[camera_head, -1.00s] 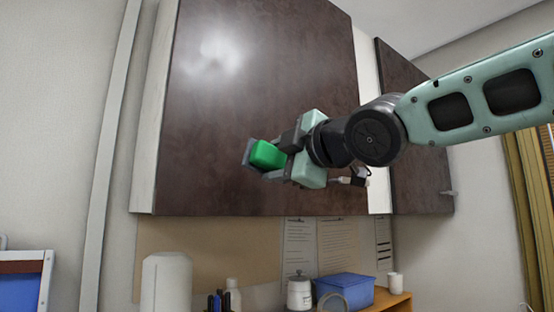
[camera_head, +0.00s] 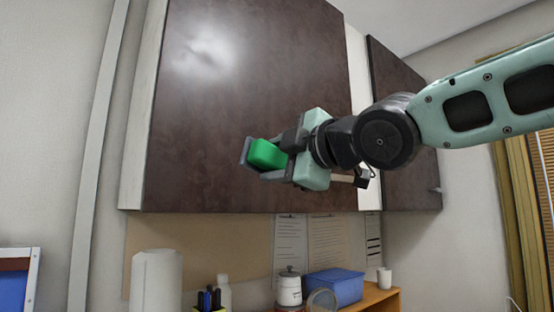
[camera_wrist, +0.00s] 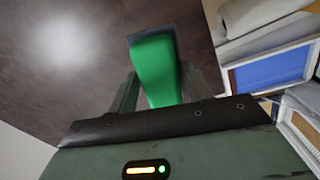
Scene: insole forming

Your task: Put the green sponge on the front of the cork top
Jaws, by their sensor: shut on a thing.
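The green sponge (camera_head: 267,154) is between the fingers of my gripper (camera_head: 262,158), held in the air in front of a dark brown cabinet door. My gripper is shut on it. In the wrist view the sponge (camera_wrist: 155,68) stands out between the two fingers (camera_wrist: 157,85). A dark grey-blue edge shows along its far end; I cannot tell what it belongs to. I cannot make out the cork top in either view.
The dark cabinet (camera_head: 250,110) fills the middle behind my gripper, with a second door (camera_head: 408,160) at right. Below stand a white cylinder (camera_head: 156,282), a lidded jar (camera_head: 289,287), a blue box (camera_head: 337,286) and a white cup (camera_head: 384,277). A blue-panelled frame (camera_wrist: 275,68) shows in the wrist view.

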